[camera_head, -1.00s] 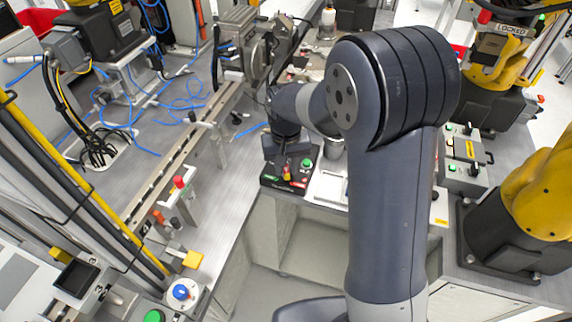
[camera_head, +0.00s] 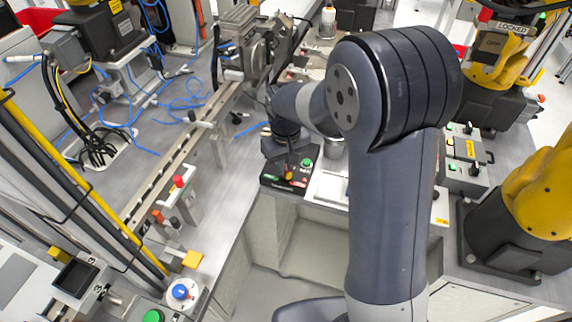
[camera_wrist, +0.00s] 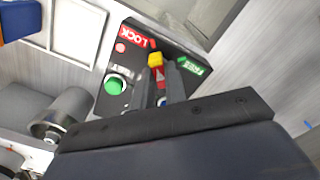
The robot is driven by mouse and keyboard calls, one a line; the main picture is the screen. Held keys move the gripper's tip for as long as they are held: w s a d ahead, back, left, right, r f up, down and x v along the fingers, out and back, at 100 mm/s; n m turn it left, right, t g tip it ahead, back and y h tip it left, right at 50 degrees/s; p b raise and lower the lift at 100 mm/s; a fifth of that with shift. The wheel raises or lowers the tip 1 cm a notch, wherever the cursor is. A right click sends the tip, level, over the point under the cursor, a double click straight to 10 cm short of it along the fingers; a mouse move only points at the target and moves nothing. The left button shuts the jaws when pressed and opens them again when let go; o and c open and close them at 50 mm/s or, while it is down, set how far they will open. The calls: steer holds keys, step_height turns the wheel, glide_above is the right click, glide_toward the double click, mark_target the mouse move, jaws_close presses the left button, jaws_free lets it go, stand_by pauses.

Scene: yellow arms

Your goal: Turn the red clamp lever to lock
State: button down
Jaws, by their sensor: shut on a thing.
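The clamp lever (camera_wrist: 157,69), red with a yellow tip, stands on a black control box (camera_wrist: 99,98). In the wrist view its tip points between the red LOCK label (camera_wrist: 136,38) and the green FREE label (camera_wrist: 194,67). My gripper (camera_wrist: 160,75) has one dark finger on each side of the lever and is shut on it. The lower part of the lever is hidden by the fingers. In the head view the box (camera_head: 272,180) sits below my wrist, with the lever (camera_head: 289,173) partly visible.
A green button (camera_wrist: 115,86) is on the box left of the lever, close to my finger. A metal cylinder (camera_wrist: 66,112) stands farther left. A white framed panel (camera_wrist: 78,32) lies beside the box. Bare bench (camera_wrist: 270,60) shows to the right.

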steer(key=c, duration=1.4)
jaws_free()
steer(key=shift+c, duration=0.2)
step_height(320, 180, up, 11)
steer(key=shift+f, duration=0.1)
step_height(320, 180, down, 11)
steer(key=shift+m, duration=1)
